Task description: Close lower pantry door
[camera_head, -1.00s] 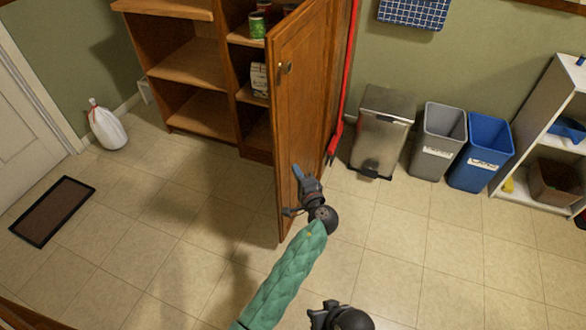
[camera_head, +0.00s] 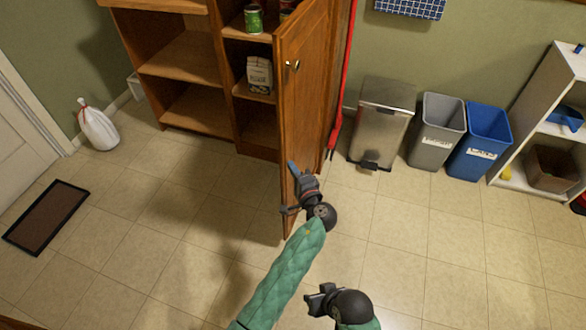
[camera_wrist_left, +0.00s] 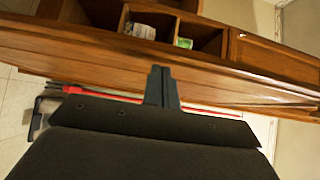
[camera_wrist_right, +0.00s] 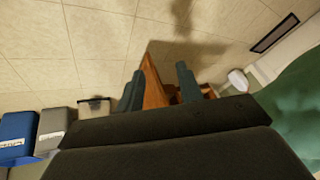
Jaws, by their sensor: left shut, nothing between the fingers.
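The pantry door (camera_head: 306,110) is a tall brown wooden panel with a brass knob (camera_head: 292,66). It stands open, swung out from the cabinet (camera_head: 180,60), whose shelves are exposed. My left gripper (camera_head: 294,168) is shut and empty, in front of the door's outer face near its lower free edge. Contact with the wood cannot be told. In the left wrist view its joined fingers (camera_wrist_left: 161,86) show against brown wood. My right gripper (camera_head: 318,298) is low in the head view, apart from the door. The right wrist view shows its two fingers (camera_wrist_right: 158,88) spread and empty.
A red-handled tool (camera_head: 341,110) stands right of the door, beside a metal trash can (camera_head: 382,118), a grey bin (camera_head: 437,130) and a blue bin (camera_head: 482,140). A white bag (camera_head: 97,126) and a dark mat (camera_head: 46,215) lie left. The tiled floor before the cabinet is clear.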

